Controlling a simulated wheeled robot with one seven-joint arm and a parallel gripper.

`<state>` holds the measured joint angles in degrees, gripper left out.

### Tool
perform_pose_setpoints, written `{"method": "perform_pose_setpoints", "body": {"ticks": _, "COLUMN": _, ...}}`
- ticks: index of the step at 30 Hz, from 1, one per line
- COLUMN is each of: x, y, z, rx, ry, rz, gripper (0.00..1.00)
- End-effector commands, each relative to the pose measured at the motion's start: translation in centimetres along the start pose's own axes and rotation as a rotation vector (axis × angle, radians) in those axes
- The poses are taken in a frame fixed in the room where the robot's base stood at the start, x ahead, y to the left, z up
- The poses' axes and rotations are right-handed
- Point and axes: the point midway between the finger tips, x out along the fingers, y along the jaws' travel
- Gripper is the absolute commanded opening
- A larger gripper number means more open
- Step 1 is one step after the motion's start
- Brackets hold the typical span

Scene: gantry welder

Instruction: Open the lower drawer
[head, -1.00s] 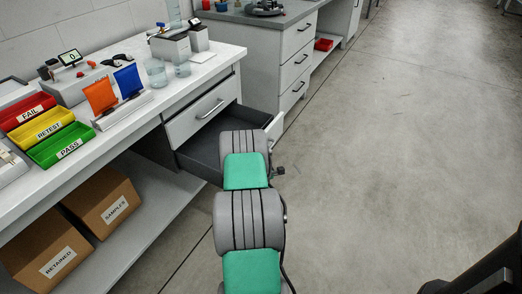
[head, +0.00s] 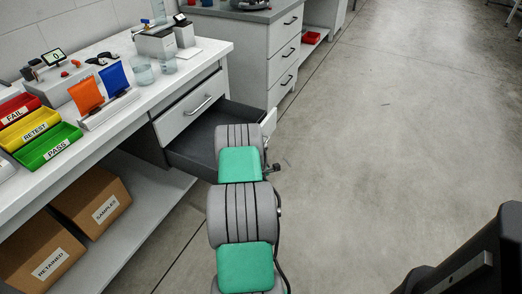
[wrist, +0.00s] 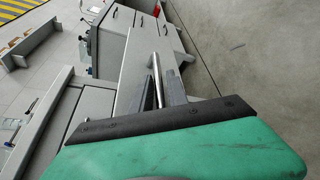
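The lower drawer (head: 190,152) stands well out from under the bench's upper drawer (head: 182,124), with its dark inside showing. Only the right end of its front shows past my arm in the head view. In the wrist view its grey front (wrist: 134,72) carries a metal bar handle (wrist: 156,62). My gripper (wrist: 160,84) has its two dark fingers on either side of this bar and appears closed on it. In the head view my arm hides the gripper and the handle. The upper drawer is shut.
The white bench (head: 140,101) holds green (head: 48,147), yellow and red trays, plus orange and blue plates. Cardboard boxes (head: 93,200) sit on the shelf below. A grey drawer cabinet (head: 252,52) stands behind. The floor (head: 390,140) at the right is clear.

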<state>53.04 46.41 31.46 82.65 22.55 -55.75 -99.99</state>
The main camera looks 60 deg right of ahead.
Motion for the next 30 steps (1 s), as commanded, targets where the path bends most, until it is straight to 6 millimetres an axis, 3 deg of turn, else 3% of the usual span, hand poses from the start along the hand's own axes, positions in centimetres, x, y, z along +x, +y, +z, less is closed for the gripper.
{"method": "perform_pose_setpoints", "body": {"ticks": 13, "x": -7.3, "y": 0.0, "z": -0.2, "rx": -0.001, "ry": 0.005, "rz": -0.001, "gripper": 0.2}}
{"method": "perform_pose_setpoints", "body": {"ticks": 30, "x": -7.8, "y": -0.1, "z": -0.1, "rx": 0.0, "ry": 0.002, "rz": -0.002, "gripper": 0.2}}
